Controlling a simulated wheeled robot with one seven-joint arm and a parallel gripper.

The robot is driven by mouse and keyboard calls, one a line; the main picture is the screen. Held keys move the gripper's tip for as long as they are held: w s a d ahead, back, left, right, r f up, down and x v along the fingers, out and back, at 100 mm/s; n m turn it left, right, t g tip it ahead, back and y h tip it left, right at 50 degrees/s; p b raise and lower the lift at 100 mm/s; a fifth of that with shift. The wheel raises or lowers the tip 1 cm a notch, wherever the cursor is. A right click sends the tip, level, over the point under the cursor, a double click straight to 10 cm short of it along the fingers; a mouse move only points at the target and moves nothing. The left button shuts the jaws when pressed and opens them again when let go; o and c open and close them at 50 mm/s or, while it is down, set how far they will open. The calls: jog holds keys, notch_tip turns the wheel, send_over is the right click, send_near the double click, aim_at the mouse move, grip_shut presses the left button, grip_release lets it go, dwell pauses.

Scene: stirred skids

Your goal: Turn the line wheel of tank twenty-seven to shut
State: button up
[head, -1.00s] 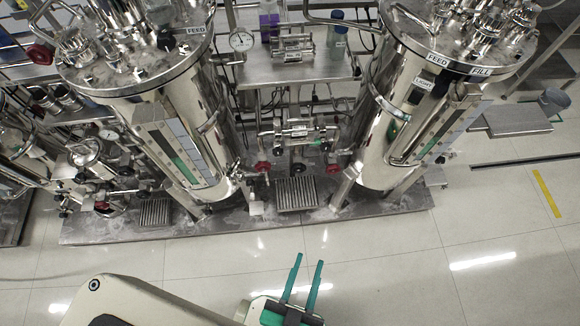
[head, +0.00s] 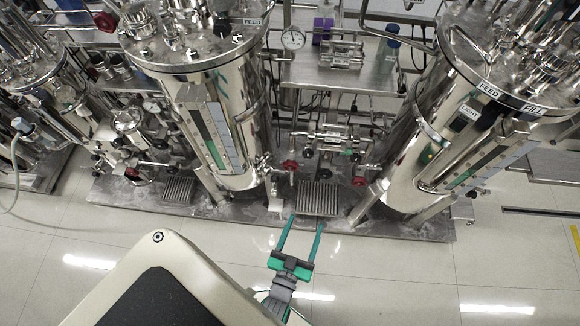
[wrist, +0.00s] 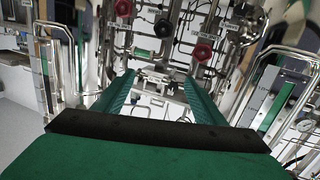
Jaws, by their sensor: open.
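My gripper (head: 306,220) is open and empty, its two green fingers pointing at the skid between two steel tanks. It also shows in the wrist view (wrist: 160,80), with nothing between the fingers. A red wheel (head: 291,165) sits on the piping beside the left tank (head: 215,130). Another red wheel (head: 359,181) sits low near the right tank (head: 420,150). The wrist view shows a red wheel (wrist: 203,52) beyond the fingertips and another red wheel (wrist: 124,8) at the top. My gripper appears apart from all of them. I cannot read any tank number, so which wheel is tank twenty-seven's is unclear.
The skid base (head: 400,225) carries a drain grate (head: 318,198) between the tanks. Crowded pipes and a steel shelf (head: 320,72) with bottles stand behind. Another red wheel (head: 132,173) is at the left. The pale floor (head: 400,275) in front is clear.

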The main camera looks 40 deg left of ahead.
aim_at(290, 168)
jog(key=w+a+f+n+y, duration=0.1)
jog(key=w+a, duration=0.4)
jog(key=a, duration=0.1)
jog(key=w+a+f+n+y, duration=0.1)
jog(key=w+a+f+y, duration=0.1)
jog(key=w+a, duration=0.4)
jog(key=w+a+f+n+g+y, duration=0.1)
jog(key=w+a+f, duration=0.1)
jog(key=w+a, duration=0.3)
jog(key=shift+w+a+n, duration=0.2)
jog(key=shift+a+n, duration=0.2)
jog(key=shift+a, duration=0.05)
jog(key=shift+c, duration=0.5)
jog(key=c, duration=0.9)
